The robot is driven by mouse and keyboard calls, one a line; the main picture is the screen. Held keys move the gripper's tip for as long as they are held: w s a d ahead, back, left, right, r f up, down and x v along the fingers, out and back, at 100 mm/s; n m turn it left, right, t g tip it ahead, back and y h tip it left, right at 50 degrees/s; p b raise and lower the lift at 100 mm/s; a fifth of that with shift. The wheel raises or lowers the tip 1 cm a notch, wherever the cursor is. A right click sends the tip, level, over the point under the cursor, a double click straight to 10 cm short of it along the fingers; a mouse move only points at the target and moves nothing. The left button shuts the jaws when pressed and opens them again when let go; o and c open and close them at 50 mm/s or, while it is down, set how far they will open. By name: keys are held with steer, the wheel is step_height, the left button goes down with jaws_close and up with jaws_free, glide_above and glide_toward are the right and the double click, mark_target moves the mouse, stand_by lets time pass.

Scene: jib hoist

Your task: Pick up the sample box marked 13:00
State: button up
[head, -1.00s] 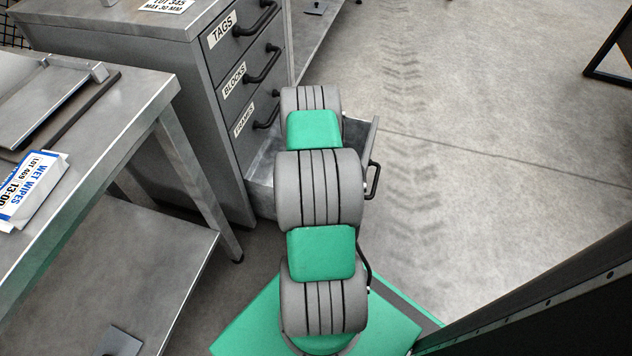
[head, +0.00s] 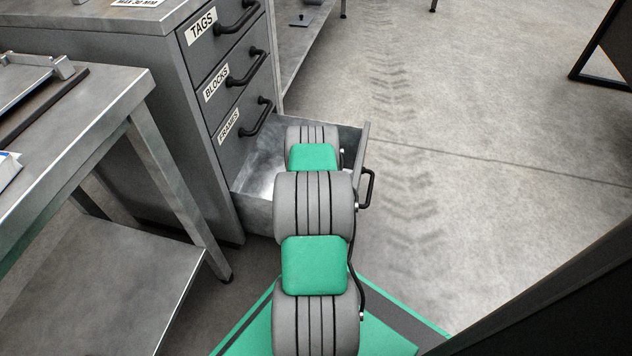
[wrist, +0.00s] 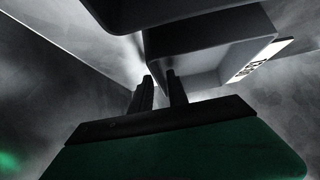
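A grey box-like object (wrist: 205,60) fills the upper middle of the wrist view. A white label with dark marks (wrist: 250,65) shows on its right side, too slanted and small to read, so I cannot confirm 13:00. My gripper (wrist: 162,88) shows two dark fingers apart, with a bright gap between them and nothing visibly held. The fingertips are close to the box's lower edge; I cannot tell whether they touch. In the head view my arm reaches over the open drawer (head: 255,190) and hides the gripper. No sample box shows there.
The grey cabinet (head: 190,120) has closed drawers labelled TAGS, BLOCKS and FRAMES above the open one. A metal table (head: 85,125) with a lower shelf (head: 110,280) stands at the left. A dark panel (head: 570,300) fills the lower right. The floor (head: 480,170) right of the drawer is clear.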

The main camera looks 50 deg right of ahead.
jaws_close()
stand_by(1.1)
